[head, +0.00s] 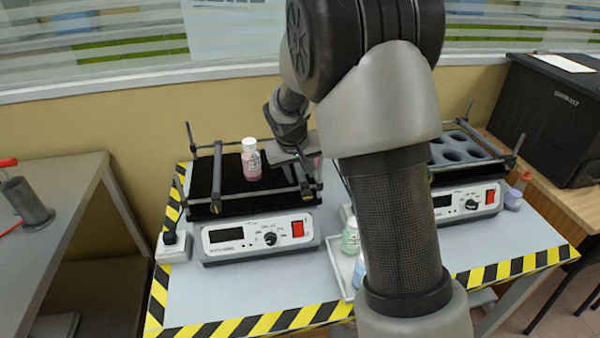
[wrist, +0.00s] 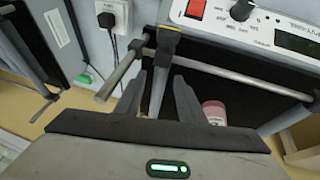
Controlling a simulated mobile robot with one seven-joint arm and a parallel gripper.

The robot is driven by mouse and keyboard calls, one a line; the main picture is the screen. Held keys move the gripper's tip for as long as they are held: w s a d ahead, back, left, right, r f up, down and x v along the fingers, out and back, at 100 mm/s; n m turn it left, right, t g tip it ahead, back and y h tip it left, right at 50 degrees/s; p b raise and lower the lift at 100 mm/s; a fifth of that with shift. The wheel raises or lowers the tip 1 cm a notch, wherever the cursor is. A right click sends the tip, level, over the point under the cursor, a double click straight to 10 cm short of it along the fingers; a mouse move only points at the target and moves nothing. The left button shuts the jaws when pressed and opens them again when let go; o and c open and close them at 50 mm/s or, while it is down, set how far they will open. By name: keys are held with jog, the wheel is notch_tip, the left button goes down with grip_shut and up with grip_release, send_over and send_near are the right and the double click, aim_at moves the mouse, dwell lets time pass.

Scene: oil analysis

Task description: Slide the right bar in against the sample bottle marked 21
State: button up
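The sample bottle (head: 251,160), with a white cap and pink contents, stands upright on the black platform of the left shaker; its number is too small to read. It shows partly in the wrist view (wrist: 213,112). The right bar (head: 303,170) crosses the platform to the bottle's right, apart from it. My gripper (head: 291,152) is low over the bar's far part. In the wrist view, my open gripper (wrist: 159,90) has its fingers on either side of the bar (wrist: 160,82), with a gap visible. My arm hides part of the platform's right side.
The left bar (head: 217,172) lies left of the bottle. The shaker's control box (head: 258,236) faces the front. A second shaker (head: 467,203) with a round-holed rack stands right. A green-tinted bottle (head: 350,237) stands between the shakers, beside my arm.

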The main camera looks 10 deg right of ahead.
jog(key=shift+c, duration=0.5)
grip_shut()
jog(key=a+b, duration=0.2)
jog(key=a, duration=1.3)
jog(key=shift+b, duration=0.4)
jog(key=shift+o, duration=0.5)
grip_release()
jog(key=p+v, duration=0.2)
jog(key=v, duration=1.5)
jog(key=shift+r, duration=0.3)
